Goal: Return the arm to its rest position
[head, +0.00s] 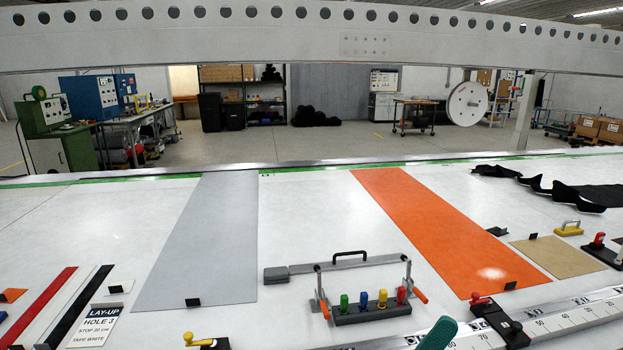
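My gripper and arm cannot be made out in the head view, so what the gripper holds, if anything, is hidden. A dark green rounded piece (438,335) pokes in at the bottom edge, right of the middle. I cannot tell what it belongs to. The white lay-up table (310,220) fills the lower part of the view.
A rack with coloured handles (372,308) stands on the table, with a black-handled bar (335,264) behind it. A grey strip (205,240) and an orange strip (440,225) lie flat. A scale rail (550,318) crosses lower right. A white gantry beam (300,35) spans above.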

